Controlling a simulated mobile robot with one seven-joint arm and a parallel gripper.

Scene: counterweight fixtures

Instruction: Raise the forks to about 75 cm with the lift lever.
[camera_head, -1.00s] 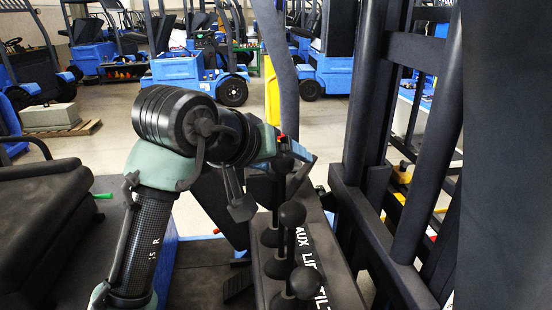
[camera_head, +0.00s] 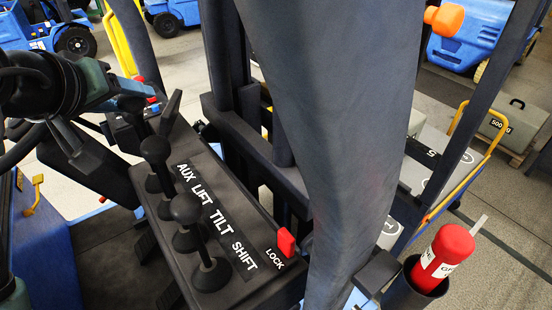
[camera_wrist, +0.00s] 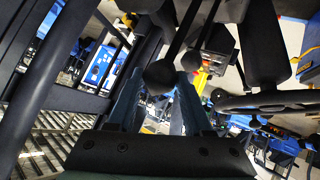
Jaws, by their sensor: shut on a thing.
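My gripper (camera_head: 138,103) is at the far end of the lever row in the head view. In the wrist view its two fingers (camera_wrist: 158,92) are around a black round lever knob (camera_wrist: 160,76). By its order in the row this seems to be the lift lever, but its shaft is partly hidden. The panel (camera_head: 215,205) reads AUX, LIFT, TILT, SHIFT and LOCK. I cannot make out the forks.
A red switch (camera_head: 286,241) is by LOCK. Dark mast posts (camera_head: 270,165) and a thick dark pillar (camera_head: 335,110) stand to the right of the panel. A red canister (camera_head: 440,255) sits in a holder. A grey 500-marked block (camera_head: 508,117) is on a pallet beyond.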

